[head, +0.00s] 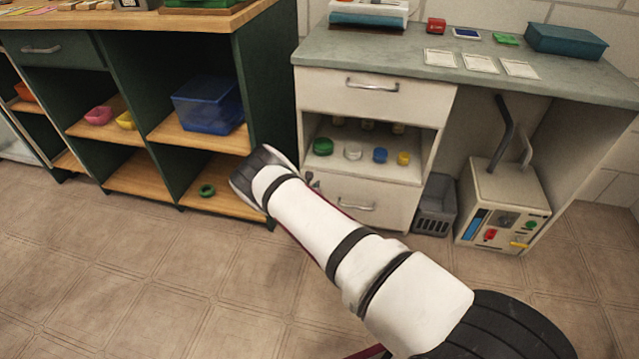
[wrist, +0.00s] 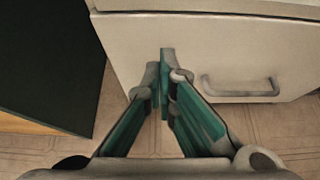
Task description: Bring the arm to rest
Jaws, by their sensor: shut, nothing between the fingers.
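My arm reaches from the lower right of the head view toward the gap between the green shelf unit and the white desk. My gripper (wrist: 164,82) shows in the wrist view with its two green-padded fingers together and nothing between them. It points at the left edge of the white lower drawer (wrist: 220,60), with the drawer handle (wrist: 240,88) to its right. I cannot tell whether the fingertips touch the drawer front. In the head view the gripper is mostly hidden behind my arm's end.
The green shelf unit (head: 275,85) stands close on the left and holds a blue bin (head: 209,104). The white desk (head: 375,92) has an open shelf with several coloured jars. A grey basket (head: 435,205) and a white box (head: 503,205) stand on the right. The tiled floor in front is clear.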

